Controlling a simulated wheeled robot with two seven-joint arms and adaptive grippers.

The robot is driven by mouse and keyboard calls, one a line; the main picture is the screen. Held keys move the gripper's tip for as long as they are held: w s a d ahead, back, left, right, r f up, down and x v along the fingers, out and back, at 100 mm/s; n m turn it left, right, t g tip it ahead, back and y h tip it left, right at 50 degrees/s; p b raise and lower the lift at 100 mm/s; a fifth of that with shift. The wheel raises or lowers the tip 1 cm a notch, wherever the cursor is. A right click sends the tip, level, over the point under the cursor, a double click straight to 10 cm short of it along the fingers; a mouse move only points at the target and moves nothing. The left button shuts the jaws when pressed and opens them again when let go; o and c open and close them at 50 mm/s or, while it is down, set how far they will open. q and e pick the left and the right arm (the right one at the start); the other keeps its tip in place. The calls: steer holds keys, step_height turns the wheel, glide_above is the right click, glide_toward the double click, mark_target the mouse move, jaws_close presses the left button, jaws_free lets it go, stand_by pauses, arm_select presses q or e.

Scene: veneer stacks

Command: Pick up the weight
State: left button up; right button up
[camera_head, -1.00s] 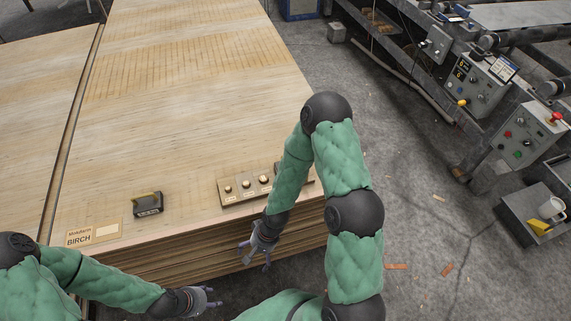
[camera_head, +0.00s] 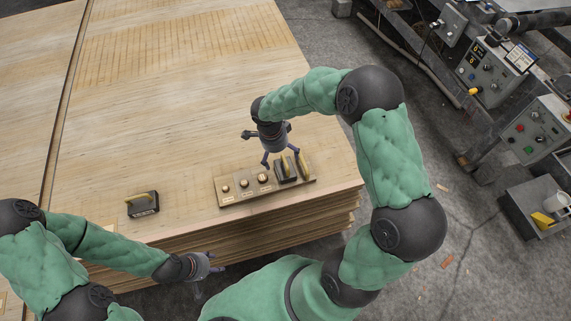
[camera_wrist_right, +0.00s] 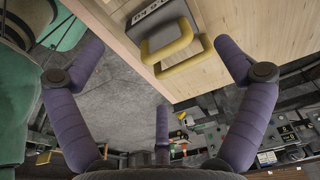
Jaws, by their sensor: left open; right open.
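A dark block weight with a yellow handle (camera_head: 286,169) sits in the wooden rack (camera_head: 238,196) on the veneer stack. A second yellow handle (camera_head: 304,164) is beside it at the rack's right end. My right gripper (camera_head: 281,160) is open and empty, just above and behind this end. In the right wrist view, the weight's grey body (camera_wrist_right: 155,14) and two yellow handles show between my spread fingers (camera_wrist_right: 160,60), with no visible grip. Another dark weight with a yellow handle (camera_head: 143,204) lies apart to the left. My left gripper (camera_head: 205,267) is open and empty by the stack's front edge.
Several small round-knobbed weights (camera_head: 243,183) fill the rack's left part. The veneer stack's top (camera_head: 170,110) is mostly bare. Grey floor lies beyond its right edge.

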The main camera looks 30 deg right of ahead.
mark_target(284, 169)
steer(key=f, duration=0.2)
steer(key=f+b, duration=0.1)
steer(key=d+f, duration=0.1)
steer(key=f, duration=0.1)
steer(key=shift+s+f+b, duration=0.1)
steer(key=shift+f+b, duration=0.2)
steer(key=shift+b, duration=0.05)
steer(key=f+b, duration=0.1)
steer(key=f, duration=0.1)
steer(key=d+f+b, duration=0.1)
steer(key=f, duration=0.2)
steer(key=shift+s, duration=0.1)
steer(key=c, duration=1.7)
